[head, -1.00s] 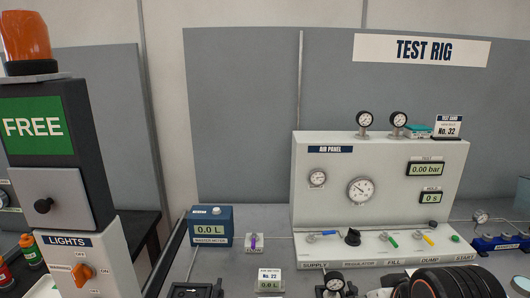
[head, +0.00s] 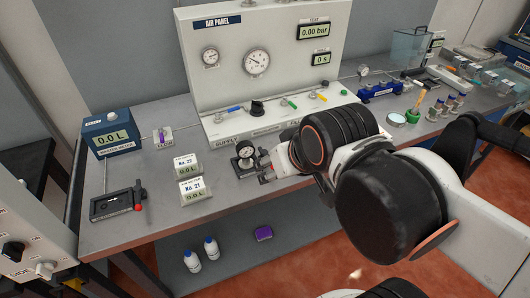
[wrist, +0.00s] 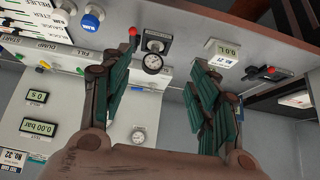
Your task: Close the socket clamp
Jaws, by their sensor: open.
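A small dial gauge (head: 245,150) stands in a dark fixture at the bench's front edge in the head view. In the wrist view the gauge (wrist: 152,63) shows between my fingers, and a lever with a red ball (wrist: 132,32) rises beside it, close to the left fingertip. Whether they touch, I cannot tell. My gripper (wrist: 160,72) is open and empty, its fingers spread either side of the gauge. In the head view my gripper (head: 268,172) is just right of the gauge, partly hidden by my arm. A second black fixture (head: 118,205) with a red ball lies at the bench's left.
A blue litre meter (head: 110,133) is at the back left. Bottles (head: 211,247) and a purple item (head: 263,233) sit on the shelf below.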

